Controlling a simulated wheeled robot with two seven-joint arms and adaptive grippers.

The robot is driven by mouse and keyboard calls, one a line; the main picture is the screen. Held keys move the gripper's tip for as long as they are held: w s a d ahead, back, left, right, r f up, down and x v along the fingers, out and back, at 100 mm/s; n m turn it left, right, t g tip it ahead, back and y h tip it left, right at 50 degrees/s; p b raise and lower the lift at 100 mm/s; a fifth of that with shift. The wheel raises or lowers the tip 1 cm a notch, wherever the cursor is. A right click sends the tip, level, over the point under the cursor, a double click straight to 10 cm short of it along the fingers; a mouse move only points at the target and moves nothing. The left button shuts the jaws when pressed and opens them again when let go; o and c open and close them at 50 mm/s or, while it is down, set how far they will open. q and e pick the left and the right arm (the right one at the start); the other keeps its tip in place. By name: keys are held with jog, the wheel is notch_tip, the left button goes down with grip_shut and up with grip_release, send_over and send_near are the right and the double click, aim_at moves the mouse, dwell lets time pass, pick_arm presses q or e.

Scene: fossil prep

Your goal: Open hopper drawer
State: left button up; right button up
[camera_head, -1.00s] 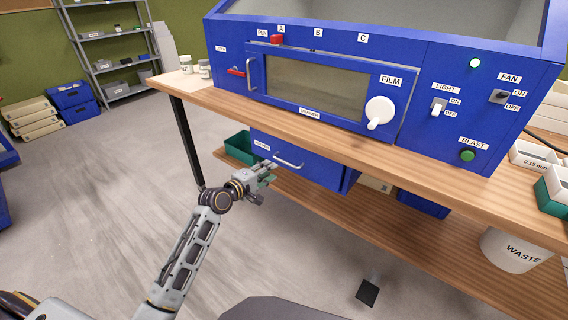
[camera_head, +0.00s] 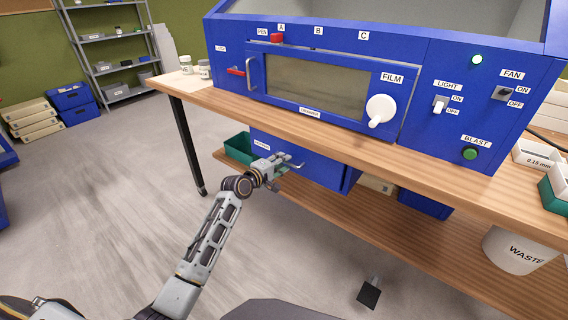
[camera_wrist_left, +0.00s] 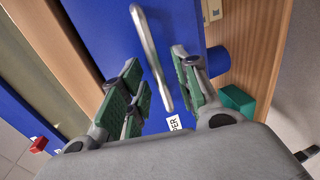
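The blue hopper drawer (camera_head: 318,172) hangs under the wooden bench top, with a small white label and a metal bar handle (camera_head: 298,166). It looks shut. My left gripper (camera_head: 282,166) is at the drawer front, partly covering the handle. In the left wrist view the blue front (camera_wrist_left: 105,35) fills the upper left, and the silver handle (camera_wrist_left: 150,50) runs between the green-padded fingers of my left gripper (camera_wrist_left: 160,85). The fingers are apart, with visible gaps to the bar.
The bench top (camera_head: 350,140) carries a blue cabinet (camera_head: 435,70) with switches and a white knob. A green bin (camera_head: 238,148) stands left of the drawer on the lower shelf (camera_head: 420,235). A waste bucket (camera_head: 515,250) is at the right.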

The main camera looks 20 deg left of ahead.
pick_arm(q)
jog(key=shift+x, duration=0.8)
jog(key=shift+c, duration=0.3)
grip_shut()
